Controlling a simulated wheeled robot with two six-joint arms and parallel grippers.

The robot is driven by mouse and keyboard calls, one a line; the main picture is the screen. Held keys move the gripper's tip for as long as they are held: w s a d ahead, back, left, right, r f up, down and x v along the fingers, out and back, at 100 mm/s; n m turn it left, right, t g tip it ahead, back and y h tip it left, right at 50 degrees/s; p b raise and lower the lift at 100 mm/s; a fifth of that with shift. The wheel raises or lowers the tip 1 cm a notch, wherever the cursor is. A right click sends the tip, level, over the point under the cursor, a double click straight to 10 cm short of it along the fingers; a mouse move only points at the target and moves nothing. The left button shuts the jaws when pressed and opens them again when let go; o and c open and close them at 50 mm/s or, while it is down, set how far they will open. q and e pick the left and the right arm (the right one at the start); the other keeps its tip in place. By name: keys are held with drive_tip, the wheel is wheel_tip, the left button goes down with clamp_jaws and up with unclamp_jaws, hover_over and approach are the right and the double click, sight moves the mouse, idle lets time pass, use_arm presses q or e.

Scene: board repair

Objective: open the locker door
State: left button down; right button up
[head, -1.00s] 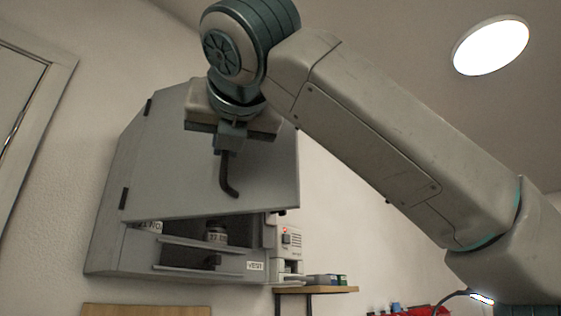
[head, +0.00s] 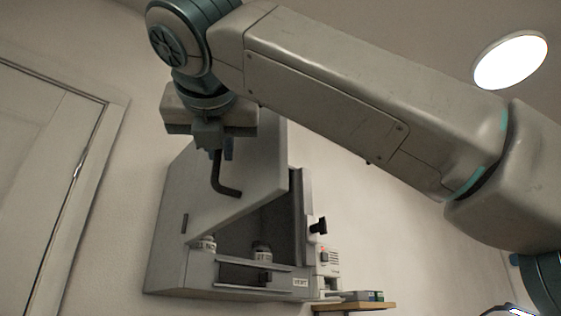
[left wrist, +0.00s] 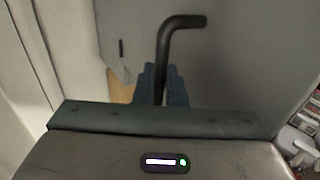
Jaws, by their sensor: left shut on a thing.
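The grey locker (head: 170,250) hangs on the wall. Its door (head: 255,165) stands partly open, hinged on the left, and the dark inside shows below and to the right of it. The black bent handle (head: 222,182) is on the door's front. My left gripper (head: 214,148) is shut on the upper part of the handle. In the left wrist view the handle (left wrist: 166,50) comes up from between the teal fingers (left wrist: 163,88) and bends right at its end. My arm hides the locker's top. My right gripper is not in view.
Jars (head: 262,250) stand inside the locker behind a low front rail. A black knob (head: 319,225) sticks out at its right side. A small wooden shelf (head: 355,306) with boxes is at the lower right. A room door (head: 50,180) is at the left.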

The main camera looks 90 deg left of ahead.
use_arm(q)
drive_tip(key=shift+r, duration=0.1)
drive_tip(key=c, duration=1.6)
unclamp_jaws()
drive_tip(key=shift+a, duration=0.15)
drive_tip(key=d+b, duration=0.1)
drive_tip(key=d, duration=0.9)
drive_tip(key=shift+d, duration=0.4)
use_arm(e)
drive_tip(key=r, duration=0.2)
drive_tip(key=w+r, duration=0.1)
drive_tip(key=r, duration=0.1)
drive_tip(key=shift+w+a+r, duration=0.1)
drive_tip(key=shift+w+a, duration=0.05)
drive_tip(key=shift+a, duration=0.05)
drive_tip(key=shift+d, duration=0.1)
